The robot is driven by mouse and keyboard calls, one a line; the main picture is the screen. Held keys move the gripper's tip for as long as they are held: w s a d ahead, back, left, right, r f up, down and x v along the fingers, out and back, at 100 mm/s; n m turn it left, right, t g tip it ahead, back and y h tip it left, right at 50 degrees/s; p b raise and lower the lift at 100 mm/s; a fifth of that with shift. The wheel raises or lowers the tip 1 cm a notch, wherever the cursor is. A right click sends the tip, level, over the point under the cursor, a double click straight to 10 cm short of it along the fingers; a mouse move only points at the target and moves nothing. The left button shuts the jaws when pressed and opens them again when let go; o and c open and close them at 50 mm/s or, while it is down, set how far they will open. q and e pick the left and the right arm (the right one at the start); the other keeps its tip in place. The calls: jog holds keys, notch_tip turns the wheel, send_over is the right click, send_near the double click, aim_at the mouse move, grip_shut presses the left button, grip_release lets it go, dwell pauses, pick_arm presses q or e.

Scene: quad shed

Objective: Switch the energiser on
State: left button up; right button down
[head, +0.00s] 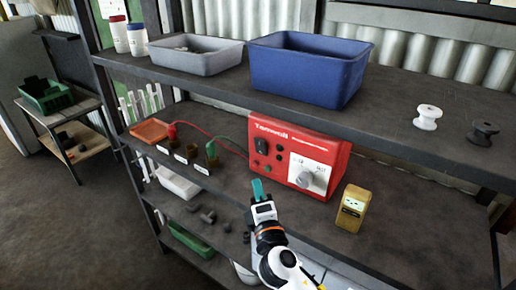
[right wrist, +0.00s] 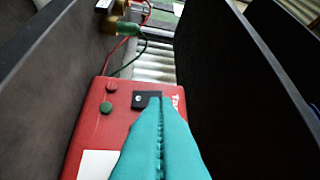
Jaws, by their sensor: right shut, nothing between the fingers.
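The red energiser (head: 318,155) stands on the middle shelf, its front facing me. A black switch (head: 261,146) is at the upper left of its front, above two small terminals, with a white dial panel (head: 308,174) at the right. My right gripper (head: 257,184), with teal fingers, is shut and empty in front of the energiser, below and slightly left of the switch in the picture. In the right wrist view the shut fingertips (right wrist: 160,101) overlap the edge of the black switch (right wrist: 140,100); I cannot tell whether they touch it. My left gripper is not in view.
A yellow tester (head: 353,208) stands right of the energiser. Red and green leads run left to posts near an orange tray (head: 151,130). The upper shelf (head: 385,100) overhangs, carrying a blue bin (head: 305,75), a grey bin (head: 195,57) and two insulators.

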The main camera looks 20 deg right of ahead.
jog(key=p, duration=0.2)
send_near(258, 141)
jog(key=w+a, duration=0.3)
jog(key=w, duration=0.1)
jog(key=shift+w+d+r+p, duration=0.1)
jog(key=shift+w+d+p, duration=0.2)
jog(key=shift+w+d, duration=0.4)
jog(key=shift+w+d+r+p, duration=0.2)
jog(key=shift+w+d, duration=0.3)
jog(key=shift+d, duration=0.35)
jog(key=p, duration=0.1)
jog(key=r+p, duration=0.1)
jog(key=p, duration=0.1)
jog(key=shift+w+d+m+g, duration=0.2)
jog(key=shift+m+g, duration=0.1)
jog(key=shift+d+f, duration=0.1)
jog(key=shift+f, duration=0.25)
